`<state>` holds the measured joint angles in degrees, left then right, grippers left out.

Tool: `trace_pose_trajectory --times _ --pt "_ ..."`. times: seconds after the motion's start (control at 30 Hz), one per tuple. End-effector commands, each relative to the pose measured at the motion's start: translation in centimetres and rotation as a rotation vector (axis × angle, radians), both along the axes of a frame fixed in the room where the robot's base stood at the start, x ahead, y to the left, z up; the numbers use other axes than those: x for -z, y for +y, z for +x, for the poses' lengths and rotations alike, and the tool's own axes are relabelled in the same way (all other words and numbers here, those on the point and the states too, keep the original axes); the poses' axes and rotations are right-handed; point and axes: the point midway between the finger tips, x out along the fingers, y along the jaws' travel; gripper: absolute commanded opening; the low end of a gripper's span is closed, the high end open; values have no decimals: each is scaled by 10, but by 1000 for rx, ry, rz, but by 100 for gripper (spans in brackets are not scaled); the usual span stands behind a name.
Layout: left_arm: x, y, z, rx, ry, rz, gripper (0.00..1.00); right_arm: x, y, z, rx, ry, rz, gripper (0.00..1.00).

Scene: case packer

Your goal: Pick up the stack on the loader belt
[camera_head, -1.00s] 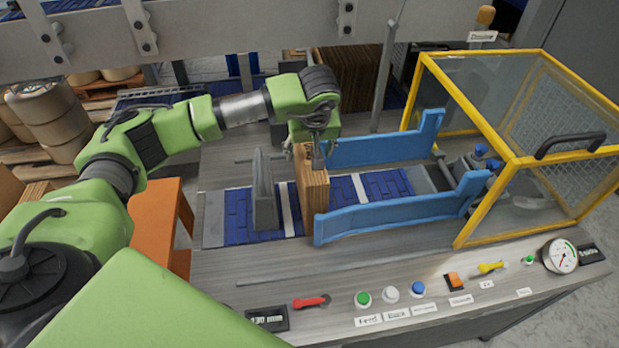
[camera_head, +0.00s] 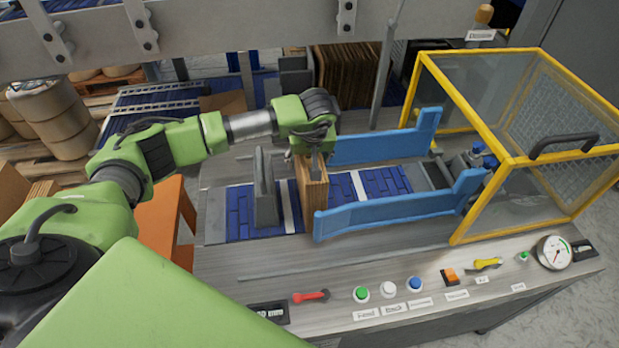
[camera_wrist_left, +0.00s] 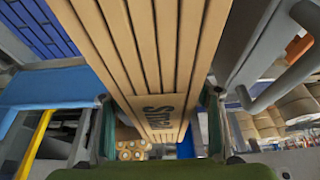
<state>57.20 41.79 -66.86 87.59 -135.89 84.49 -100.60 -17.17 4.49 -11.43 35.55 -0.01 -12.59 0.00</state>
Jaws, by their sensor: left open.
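The stack (camera_head: 313,186) is a bundle of flat brown cartons standing on edge on the blue loader belt (camera_head: 240,216). It stands between a grey upright plate (camera_head: 265,190) on its left and two blue guide rails (camera_head: 385,148) on its right. My left gripper (camera_head: 314,158) is at the stack's top, pointing down. In the left wrist view, the fingers of my left gripper (camera_wrist_left: 160,128) are apart on either side of the stack (camera_wrist_left: 150,60), with small gaps showing. Dark lettering shows on the stack. My right gripper is not in view.
A yellow-framed clear guard (camera_head: 510,160) stands at the right. A grey beam (camera_head: 200,30) crosses the back above the machine. The front panel holds buttons (camera_head: 388,289), a red lever (camera_head: 310,296) and a gauge (camera_head: 554,252). A grey post (camera_head: 384,75) rises behind the rails.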

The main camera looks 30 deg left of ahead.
Motion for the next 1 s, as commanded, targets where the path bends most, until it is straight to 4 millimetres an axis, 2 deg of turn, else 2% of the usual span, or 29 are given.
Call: trace_pose_trajectory --times 0.63,0.67,0.87,0.9,1.0 --pt "4 0 0 0 0 0 58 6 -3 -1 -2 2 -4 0" --pt "4 0 0 0 0 0 56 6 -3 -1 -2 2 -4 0" --pt "4 0 0 0 0 0 4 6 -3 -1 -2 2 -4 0" --pt "4 0 0 0 0 0 0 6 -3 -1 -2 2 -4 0" --pt "3 0 1 -1 -2 0 0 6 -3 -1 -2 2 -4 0"
